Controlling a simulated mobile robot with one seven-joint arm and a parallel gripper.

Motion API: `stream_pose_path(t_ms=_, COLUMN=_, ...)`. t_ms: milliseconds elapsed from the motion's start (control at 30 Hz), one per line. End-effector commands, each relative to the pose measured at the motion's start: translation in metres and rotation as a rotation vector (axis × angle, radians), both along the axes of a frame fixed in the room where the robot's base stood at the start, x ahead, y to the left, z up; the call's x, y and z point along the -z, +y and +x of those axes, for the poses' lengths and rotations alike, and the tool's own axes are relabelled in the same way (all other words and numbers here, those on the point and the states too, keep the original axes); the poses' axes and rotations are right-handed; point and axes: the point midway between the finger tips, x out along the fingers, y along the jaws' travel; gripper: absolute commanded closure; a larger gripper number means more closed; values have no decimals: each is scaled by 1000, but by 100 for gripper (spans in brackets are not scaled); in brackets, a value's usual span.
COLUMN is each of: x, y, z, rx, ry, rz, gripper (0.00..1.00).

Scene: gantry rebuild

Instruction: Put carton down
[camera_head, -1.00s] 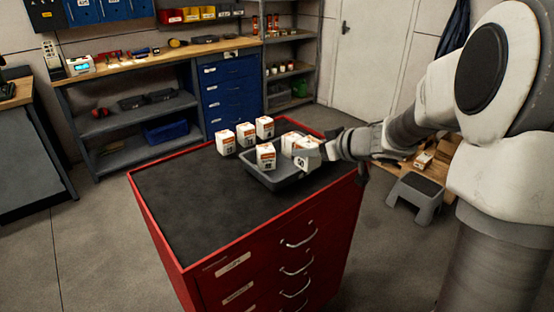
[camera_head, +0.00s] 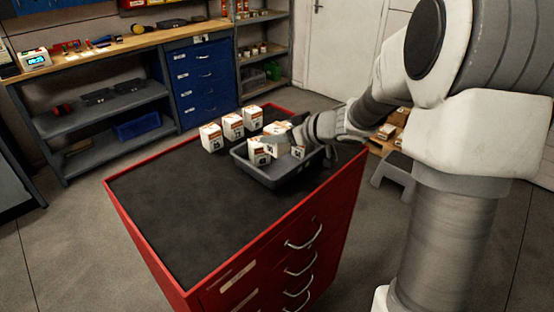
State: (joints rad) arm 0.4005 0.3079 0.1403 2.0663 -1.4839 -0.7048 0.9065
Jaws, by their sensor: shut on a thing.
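A grey tray (camera_head: 278,180) sits on the black top of the red drawer cabinet (camera_head: 180,205). My gripper (camera_head: 280,139) reaches in from the right, low over the tray among these cartons. It is shut on a carton. The fingers are small and partly hidden, so I cannot tell clearly which carton is held or whether it touches the tray floor.
Three more cartons stand in a row on the cabinet top behind the tray, at the left (camera_head: 211,138), middle (camera_head: 233,126) and right (camera_head: 253,117). The front left of the cabinet top is clear. A grey step stool (camera_head: 393,172) stands on the floor to the right.

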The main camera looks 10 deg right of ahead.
Motion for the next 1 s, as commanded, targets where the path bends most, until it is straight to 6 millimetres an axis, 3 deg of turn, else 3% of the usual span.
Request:
stream_pose_path(t_ms=33, x=13, y=0, z=0, rx=0, ry=2, rz=1, gripper=100)
stream_pose_path(t_ms=167, x=22, y=0, z=0, rx=0, ry=-1, rz=0, gripper=100)
stream_pose_path(t_ms=467, x=68, y=0, z=0, rx=0, ry=1, rz=1, gripper=100)
stream_pose_path(t_ms=933, x=74, y=0, z=0, rx=0, ry=-1, rz=1, gripper=100)
stream_pose_path(t_ms=967, x=73, y=0, z=0, rx=0, ry=-1, rz=0, gripper=34)
stream_pose_path(t_ms=1000, x=73, y=0, z=0, rx=0, ry=-1, rz=0, gripper=27)
